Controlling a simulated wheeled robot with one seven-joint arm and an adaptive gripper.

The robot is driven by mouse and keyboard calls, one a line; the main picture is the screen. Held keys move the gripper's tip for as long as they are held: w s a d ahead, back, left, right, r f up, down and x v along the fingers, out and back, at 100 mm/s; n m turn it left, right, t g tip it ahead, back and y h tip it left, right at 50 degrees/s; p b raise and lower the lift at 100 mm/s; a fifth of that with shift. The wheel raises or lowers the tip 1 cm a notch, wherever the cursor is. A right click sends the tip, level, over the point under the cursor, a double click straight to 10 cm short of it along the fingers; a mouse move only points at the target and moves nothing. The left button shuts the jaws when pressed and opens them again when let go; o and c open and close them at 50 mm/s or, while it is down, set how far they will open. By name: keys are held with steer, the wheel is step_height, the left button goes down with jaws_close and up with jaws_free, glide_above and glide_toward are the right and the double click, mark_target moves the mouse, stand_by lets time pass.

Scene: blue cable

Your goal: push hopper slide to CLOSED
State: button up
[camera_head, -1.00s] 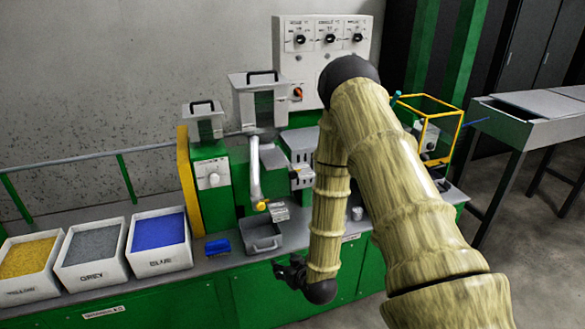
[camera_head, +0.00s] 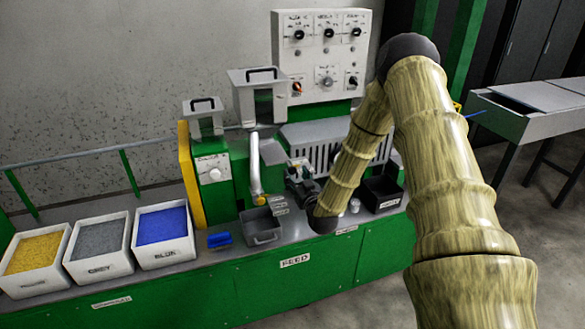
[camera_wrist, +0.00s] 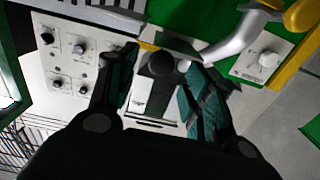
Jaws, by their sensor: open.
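The grey hopper (camera_head: 246,108) with a black-handled lid stands on the green machine in the head view. My gripper (camera_head: 299,170) is low at the machine's front, right of the curved pipe (camera_head: 254,165). In the wrist view my gripper (camera_wrist: 160,85) is open, its two dark fingers apart. A dark round knob (camera_wrist: 160,64) on a pale plate shows between the fingers; it may be the slide's knob. I cannot tell whether the fingers touch it. The slide is not clear in the head view, where my gripper and arm cover part of this area.
Bins of yellow (camera_head: 30,251), grey (camera_head: 99,242) and blue (camera_head: 163,230) pellets stand at the left. A grey tray (camera_head: 262,227) and blue brush (camera_head: 219,240) lie on the bench. A control panel (camera_head: 325,55) rises behind. A dark bin (camera_head: 381,193) is right of my forearm.

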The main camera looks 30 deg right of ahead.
mark_target(293, 171)
steer(key=shift+p+x, duration=0.55)
steer(key=shift+x, duration=1.7)
steer(key=shift+c, duration=0.4)
jaws_close()
